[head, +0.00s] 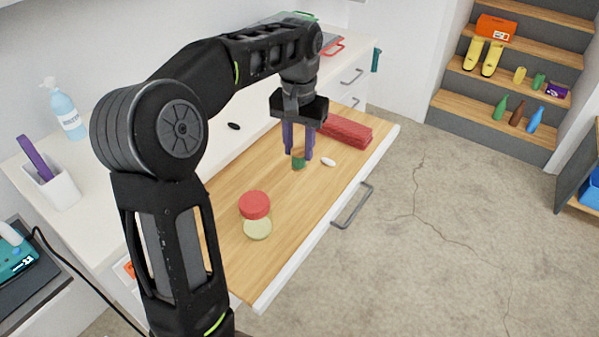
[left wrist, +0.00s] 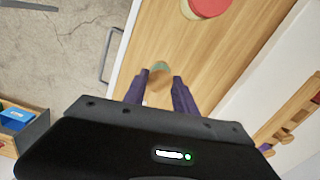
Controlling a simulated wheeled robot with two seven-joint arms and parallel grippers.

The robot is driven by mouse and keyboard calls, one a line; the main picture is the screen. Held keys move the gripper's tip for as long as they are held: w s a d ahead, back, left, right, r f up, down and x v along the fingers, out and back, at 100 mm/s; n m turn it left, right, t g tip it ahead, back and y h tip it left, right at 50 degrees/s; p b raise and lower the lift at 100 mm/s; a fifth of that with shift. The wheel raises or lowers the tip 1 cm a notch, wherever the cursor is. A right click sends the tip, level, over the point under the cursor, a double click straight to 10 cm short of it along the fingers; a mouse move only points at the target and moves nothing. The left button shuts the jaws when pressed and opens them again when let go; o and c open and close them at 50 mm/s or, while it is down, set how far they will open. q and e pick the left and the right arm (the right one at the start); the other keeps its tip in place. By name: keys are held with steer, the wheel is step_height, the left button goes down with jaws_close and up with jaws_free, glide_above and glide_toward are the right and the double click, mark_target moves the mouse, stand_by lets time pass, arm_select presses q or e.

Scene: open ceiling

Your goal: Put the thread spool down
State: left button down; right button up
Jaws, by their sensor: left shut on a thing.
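The thread spool (head: 298,164) is small and green and shows at the tips of my left gripper (head: 298,157) in the head view. The gripper points down over the wooden surface of the pulled-out drawer (head: 225,195), with its purple fingers shut on the spool. In the left wrist view the spool (left wrist: 159,67) shows green and tan between the fingertips. I cannot tell whether it touches the wood. My right gripper is in neither view.
On the wood lie a white oval piece (head: 328,162), a red ribbed block (head: 346,131), a red round piece (head: 254,204) and a pale yellow disc (head: 258,229). A black oval (head: 234,126) lies on the white counter. Bare wood lies between the spool and the discs.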

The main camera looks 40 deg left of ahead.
mark_target(299, 167)
arm_select(q)
steer(key=shift+f, duration=3.15)
steer(key=shift+f, duration=1.85)
steer(key=shift+f, duration=0.25)
steer(key=c, duration=1)
jaws_free()
steer(key=shift+r, duration=0.1)
step_height(299, 167, up, 12)
steer(key=shift+r, duration=0.2)
